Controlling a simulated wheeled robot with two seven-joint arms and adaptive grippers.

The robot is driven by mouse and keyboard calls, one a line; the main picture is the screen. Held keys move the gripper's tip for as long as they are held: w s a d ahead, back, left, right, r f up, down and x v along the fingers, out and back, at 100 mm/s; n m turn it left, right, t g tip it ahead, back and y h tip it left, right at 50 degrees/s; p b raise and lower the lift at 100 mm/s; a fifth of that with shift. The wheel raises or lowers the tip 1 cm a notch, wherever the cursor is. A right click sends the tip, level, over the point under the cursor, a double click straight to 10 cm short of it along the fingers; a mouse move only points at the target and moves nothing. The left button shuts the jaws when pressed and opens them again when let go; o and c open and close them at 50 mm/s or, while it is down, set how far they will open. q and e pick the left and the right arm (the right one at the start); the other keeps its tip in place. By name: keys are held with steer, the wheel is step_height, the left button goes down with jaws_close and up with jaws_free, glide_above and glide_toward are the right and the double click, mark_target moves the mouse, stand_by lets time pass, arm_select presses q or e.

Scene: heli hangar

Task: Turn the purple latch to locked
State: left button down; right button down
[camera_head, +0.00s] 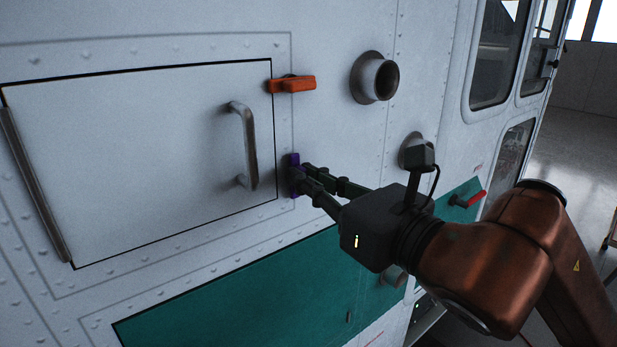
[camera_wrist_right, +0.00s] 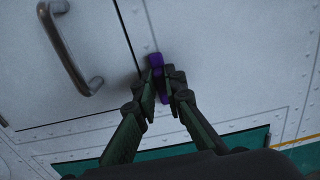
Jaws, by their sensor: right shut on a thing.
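The purple latch (camera_head: 294,174) sits on the white panel just right of the hatch door's lower right edge, and stands upright there. It also shows in the right wrist view (camera_wrist_right: 155,62). My right gripper (camera_head: 299,176) is shut on the purple latch, with a finger on each side of it, as the right wrist view (camera_wrist_right: 161,80) shows. The fingers hide part of the latch. An orange latch (camera_head: 292,84) lies level across the hatch door's upper right edge. My left gripper is not in view.
The white hatch door (camera_head: 130,150) has a grey handle (camera_head: 246,145) left of the latch and a hinge at its left edge. Round pipe stubs (camera_head: 374,78) stick out at upper right. A red lever (camera_head: 468,200) sits on the green stripe right of my gripper.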

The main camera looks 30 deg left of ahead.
steer(key=n+b, duration=0.2)
steer(key=n, duration=0.2)
steer(key=n+b, duration=0.3)
steer(key=n, duration=0.1)
steer(key=s+n+b, duration=0.1)
steer(key=n+b, duration=0.2)
steer(key=n, duration=0.2)
steer(key=shift+a+f, duration=0.15)
steer(key=shift+f, duration=0.1)
steer(key=shift+f+n, duration=0.2)
steer(key=shift+n, duration=2.2)
steer(key=c, duration=2)
jaws_free()
steer(key=v, duration=1.2)
steer(key=shift+f, duration=0.15)
